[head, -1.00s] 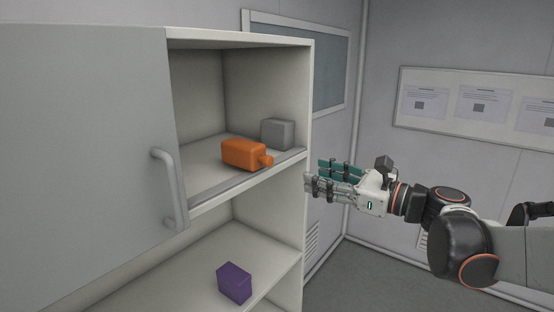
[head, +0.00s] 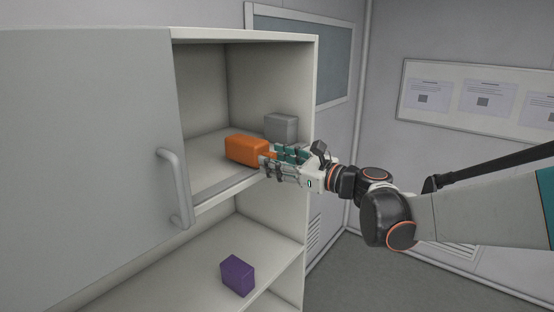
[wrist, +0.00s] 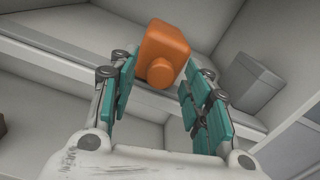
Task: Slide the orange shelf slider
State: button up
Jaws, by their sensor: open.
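The orange shelf slider (head: 246,149) is a block with a short round knob on its front, sitting on the upper shelf of the cabinet. In the wrist view the slider (wrist: 166,50) and its knob (wrist: 160,73) lie between and just beyond my open fingers. My gripper (head: 268,164) is at the shelf's front edge, its fingertips close to the knob end. My gripper (wrist: 158,88) is open with teal pads on both sides; I cannot tell whether either side touches the slider.
A grey block (head: 281,127) stands behind and right of the slider, near the cabinet's side wall. A purple block (head: 238,275) is on the lower shelf. A grey door (head: 90,160) with a handle (head: 176,190) covers the left side. The shelf left of the slider is clear.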

grip_shut()
jog(key=w+d+b, duration=0.3)
jog(key=w+d, duration=0.5)
jog(key=w, duration=0.3)
jog(key=shift+d, duration=0.3)
grip_release()
